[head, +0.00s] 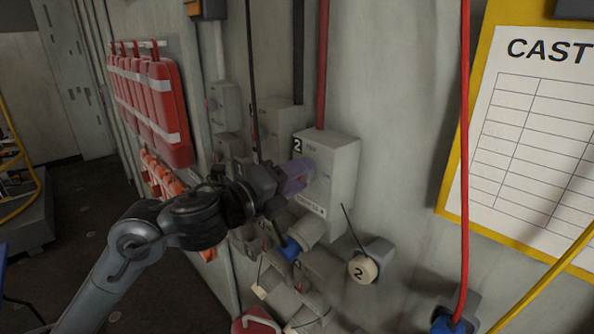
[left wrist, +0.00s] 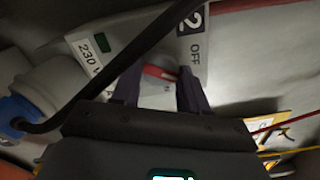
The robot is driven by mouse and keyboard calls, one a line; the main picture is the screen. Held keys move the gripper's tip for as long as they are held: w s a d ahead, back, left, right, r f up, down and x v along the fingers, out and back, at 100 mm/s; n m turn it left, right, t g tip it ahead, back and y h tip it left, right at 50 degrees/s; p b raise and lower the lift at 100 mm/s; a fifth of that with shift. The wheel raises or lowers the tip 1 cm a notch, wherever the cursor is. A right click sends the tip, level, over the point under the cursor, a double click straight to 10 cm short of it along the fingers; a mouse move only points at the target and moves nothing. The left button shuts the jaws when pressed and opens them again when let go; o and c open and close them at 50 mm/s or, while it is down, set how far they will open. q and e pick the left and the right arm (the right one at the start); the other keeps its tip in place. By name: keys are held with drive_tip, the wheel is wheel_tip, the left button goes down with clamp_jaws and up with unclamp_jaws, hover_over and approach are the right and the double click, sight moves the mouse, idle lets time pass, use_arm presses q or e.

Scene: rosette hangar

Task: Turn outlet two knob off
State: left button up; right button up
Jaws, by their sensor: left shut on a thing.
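The grey outlet box marked 2 (head: 342,165) is on the wall in the middle of the head view, with a red conduit running up from it. In the left wrist view the box (left wrist: 135,38) shows labels "2", "OFF" and "230 V". Its red knob (left wrist: 160,72) sits between the purple fingers of my left gripper (left wrist: 160,88). My left gripper (head: 297,175) is shut on the knob at the box's front face. In the head view the fingers hide the knob. My right gripper is in neither view.
A black cable (left wrist: 110,75) crosses the left wrist view near the fingers. A red cable (head: 464,150) hangs at the right, before a yellow-framed board (head: 530,130).

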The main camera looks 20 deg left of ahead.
use_arm(q)
drive_tip(key=shift+r+n+p, duration=0.15)
drive_tip(key=shift+n+p, duration=1.6)
drive_tip(key=shift+n, duration=1.45)
drive_tip(key=o, duration=1.1)
drive_tip(key=shift+c, duration=0.2)
drive_tip(key=shift+s, duration=0.15)
drive_tip(key=b+v, duration=0.2)
drive_tip(key=v, duration=0.8)
drive_tip(key=shift+s+a+b, duration=0.25)
drive_tip(key=shift+b, duration=0.1)
